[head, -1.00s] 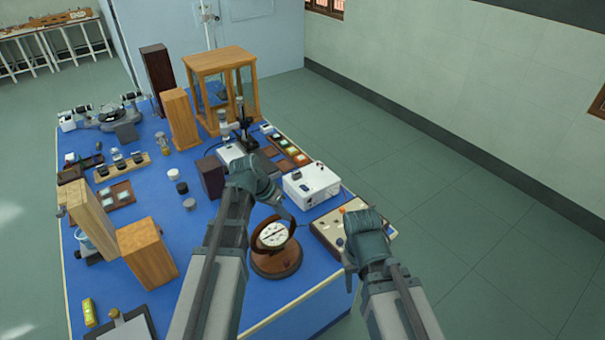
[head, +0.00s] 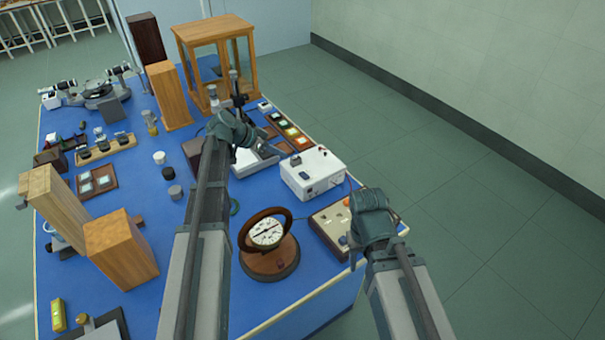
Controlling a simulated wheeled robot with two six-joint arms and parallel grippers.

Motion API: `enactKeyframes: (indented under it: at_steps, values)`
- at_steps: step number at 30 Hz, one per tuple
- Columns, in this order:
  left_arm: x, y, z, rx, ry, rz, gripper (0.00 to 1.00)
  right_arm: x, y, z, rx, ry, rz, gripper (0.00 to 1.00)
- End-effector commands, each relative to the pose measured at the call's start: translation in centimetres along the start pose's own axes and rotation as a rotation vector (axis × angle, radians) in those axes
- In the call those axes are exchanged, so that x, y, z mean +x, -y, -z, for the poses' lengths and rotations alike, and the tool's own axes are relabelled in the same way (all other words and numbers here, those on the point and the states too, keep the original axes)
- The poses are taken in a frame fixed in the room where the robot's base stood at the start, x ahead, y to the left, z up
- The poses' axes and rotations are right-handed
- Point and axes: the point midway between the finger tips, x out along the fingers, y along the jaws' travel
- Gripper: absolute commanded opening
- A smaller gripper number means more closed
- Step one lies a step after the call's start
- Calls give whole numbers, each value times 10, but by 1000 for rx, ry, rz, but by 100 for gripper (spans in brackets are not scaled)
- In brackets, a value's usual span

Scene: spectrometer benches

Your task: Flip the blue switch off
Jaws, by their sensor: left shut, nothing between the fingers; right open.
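A brown wooden panel (head: 325,222) with several small coloured knobs lies at the table's right edge. A small blue piece (head: 343,240) on its near side looks like the blue switch; its lever position is too small to tell. My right gripper (head: 355,248) is over the panel's near right part and hides some of it. It is open, close to the blue piece; I cannot tell whether they touch. My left gripper (head: 263,148) is shut and empty, above the table behind the white box, away from the panel.
A round dial instrument (head: 268,245) stands left of the panel. A white box (head: 312,174) stands just behind the panel. A wooden glazed case (head: 216,65) and wooden blocks (head: 121,250) crowd the blue table. Floor is clear on the right.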

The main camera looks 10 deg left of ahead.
Motion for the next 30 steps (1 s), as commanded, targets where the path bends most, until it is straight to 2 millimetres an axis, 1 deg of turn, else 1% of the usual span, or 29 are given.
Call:
enactKeyframes:
  at_steps: [1, 3, 15, 19, 23, 30]
  values:
    - [5, 1, -6, 0, -1, 0, 0, 8, 1, 0, 0, 0, 0, 50]
    - [7, 2, -7, 1, -1, 0, 0, 10, 1, 0, -1, 0, 0, 50]
    - [7, 2, -7, 1, -1, 0, 0, 10, 1, 0, -1, 0, 0, 50]
    - [13, 2, -8, 1, 0, -1, 0, 15, 2, 1, -1, 0, 0, 50]
    - [31, 3, -10, 1, 0, -1, 0, 29, 3, 2, 0, 0, 0, 50]
    - [81, 3, -12, 3, 0, -2, 0, 65, 6, 4, 0, 0, 0, 50]
